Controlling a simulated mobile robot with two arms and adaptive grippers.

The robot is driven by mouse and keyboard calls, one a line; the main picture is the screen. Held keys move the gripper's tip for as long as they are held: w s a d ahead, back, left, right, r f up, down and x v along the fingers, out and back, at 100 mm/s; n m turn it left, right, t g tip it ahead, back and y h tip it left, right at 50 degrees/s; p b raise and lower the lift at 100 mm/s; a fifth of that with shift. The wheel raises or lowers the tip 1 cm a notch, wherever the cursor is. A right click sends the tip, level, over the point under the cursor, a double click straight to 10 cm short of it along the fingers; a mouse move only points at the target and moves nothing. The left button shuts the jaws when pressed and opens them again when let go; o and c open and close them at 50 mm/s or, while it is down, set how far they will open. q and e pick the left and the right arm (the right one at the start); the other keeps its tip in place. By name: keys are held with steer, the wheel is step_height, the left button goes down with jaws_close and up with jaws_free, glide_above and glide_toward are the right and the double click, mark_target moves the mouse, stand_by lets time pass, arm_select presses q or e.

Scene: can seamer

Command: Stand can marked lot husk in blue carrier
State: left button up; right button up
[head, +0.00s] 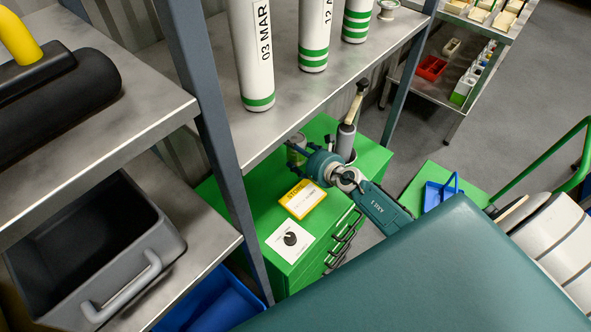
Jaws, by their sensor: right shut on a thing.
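The can's lot mark is too small to read. A blue carrier (436,197) with a raised handle sits on a separate green surface (428,174), to the right of the gripper. The carrier's inside is partly hidden. My left gripper is not in view.
The green cabinet (332,222) bears a yellow-framed sign (303,199), a white plate with a black knob (290,238) and a grey upright device with a lever (346,140). A metal shelf (310,105) with white-and-green cylinders overhangs it. Bare floor lies beyond.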

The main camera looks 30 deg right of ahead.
mark_target(299, 164)
steer(key=shift+f, duration=0.3)
steer(key=shift+f+b, duration=0.2)
steer(key=shift+b, duration=0.1)
step_height(299, 164, down, 4)
steer(key=b, duration=0.3)
steer(key=shift+r, duration=0.15)
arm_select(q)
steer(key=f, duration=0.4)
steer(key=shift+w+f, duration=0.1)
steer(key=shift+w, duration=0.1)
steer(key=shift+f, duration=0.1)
arm_select(e)
steer(key=o, duration=1.1)
steer(key=shift+f, duration=0.35)
steer(key=shift+c, duration=0.2)
steer(key=o, duration=0.4)
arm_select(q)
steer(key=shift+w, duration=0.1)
arm_select(e)
steer(key=shift+r, duration=0.1)
